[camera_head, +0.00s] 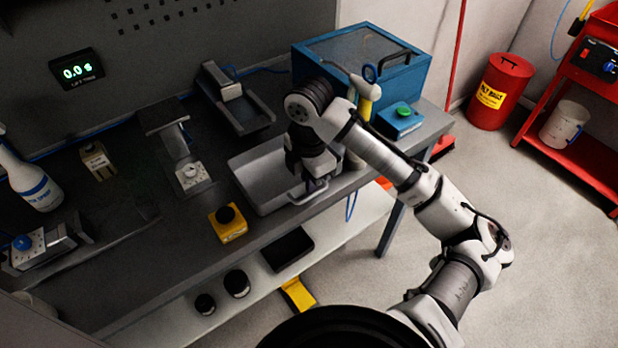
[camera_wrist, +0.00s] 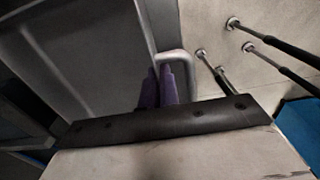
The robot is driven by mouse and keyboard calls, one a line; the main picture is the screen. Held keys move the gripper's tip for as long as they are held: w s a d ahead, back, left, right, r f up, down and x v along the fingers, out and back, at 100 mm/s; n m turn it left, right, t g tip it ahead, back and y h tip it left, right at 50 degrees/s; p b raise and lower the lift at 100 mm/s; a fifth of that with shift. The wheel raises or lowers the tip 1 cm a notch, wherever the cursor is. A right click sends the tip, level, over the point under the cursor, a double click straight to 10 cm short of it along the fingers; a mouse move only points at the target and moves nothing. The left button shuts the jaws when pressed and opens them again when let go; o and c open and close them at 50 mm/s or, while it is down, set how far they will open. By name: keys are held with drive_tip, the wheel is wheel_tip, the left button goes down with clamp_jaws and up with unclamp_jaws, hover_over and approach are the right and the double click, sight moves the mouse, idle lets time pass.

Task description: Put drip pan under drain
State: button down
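The drip pan is a shallow grey tray (camera_head: 255,185) at the front edge of the dark bench, with a loop handle (camera_head: 309,197) on its near side. In the wrist view the pan (camera_wrist: 85,50) fills the upper left, and its pale handle (camera_wrist: 189,72) shows right of centre. My gripper (camera_head: 318,186) points down at the handle end. Its purple fingertips (camera_wrist: 159,88) are close together beside the pan wall and handle; whether they pinch anything is hidden. I cannot make out a drain for certain; a grey stand with a pale block (camera_head: 192,176) is left of the pan.
A yellow box with a black button (camera_head: 229,223) sits close left of the pan. A grey fixture (camera_head: 236,98) and a blue cabinet (camera_head: 375,65) stand behind. A spray bottle (camera_head: 30,178) is far left.

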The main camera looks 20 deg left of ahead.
drive_tip(key=shift+f, duration=0.2)
drive_tip(key=c, duration=1.7)
unclamp_jaws()
drive_tip(key=shift+r, duration=0.15)
wheel_tip(320, 180, up, 12)
drive_tip(key=shift+r+b, duration=0.1)
drive_tip(key=shift+b, duration=0.65)
drive_tip(key=shift+a, duration=0.15)
